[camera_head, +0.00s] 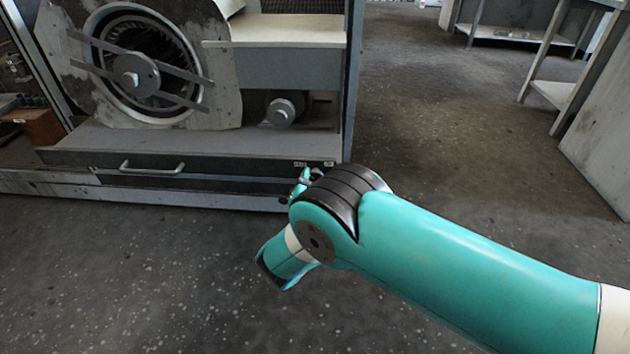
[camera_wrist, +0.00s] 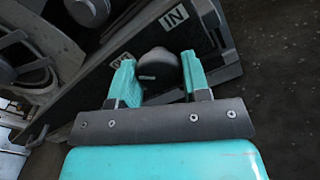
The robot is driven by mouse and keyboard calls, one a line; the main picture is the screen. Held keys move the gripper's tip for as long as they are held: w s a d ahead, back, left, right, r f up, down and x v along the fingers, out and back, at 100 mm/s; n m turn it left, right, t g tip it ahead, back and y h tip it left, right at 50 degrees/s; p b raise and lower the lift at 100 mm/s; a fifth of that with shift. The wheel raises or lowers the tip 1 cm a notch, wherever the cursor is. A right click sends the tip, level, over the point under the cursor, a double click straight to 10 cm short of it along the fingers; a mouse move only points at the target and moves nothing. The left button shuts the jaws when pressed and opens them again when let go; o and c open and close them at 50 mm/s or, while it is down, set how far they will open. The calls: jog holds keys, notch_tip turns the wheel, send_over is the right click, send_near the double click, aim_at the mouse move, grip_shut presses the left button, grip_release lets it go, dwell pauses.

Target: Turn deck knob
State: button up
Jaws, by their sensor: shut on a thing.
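In the head view my gripper (camera_head: 303,182) is at the right end of the housing's lower front, mostly hidden behind my own wrist joint. The knob is hidden there.
The blower housing (camera_head: 215,95) stands at the upper left with a round fan opening and crossbars. A drawer handle (camera_head: 152,169) is on its lower front. A workbench (camera_head: 605,120) is at the right. The floor (camera_head: 430,120) between them is clear.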

jog(key=m, duration=0.4)
jog(key=shift+m, duration=0.3)
jog(key=m, duration=0.4)
jog(key=shift+a+m, duration=0.1)
jog(key=shift+m, duration=0.3)
jog(key=o, duration=0.9)
jog(key=shift+o, duration=0.2)
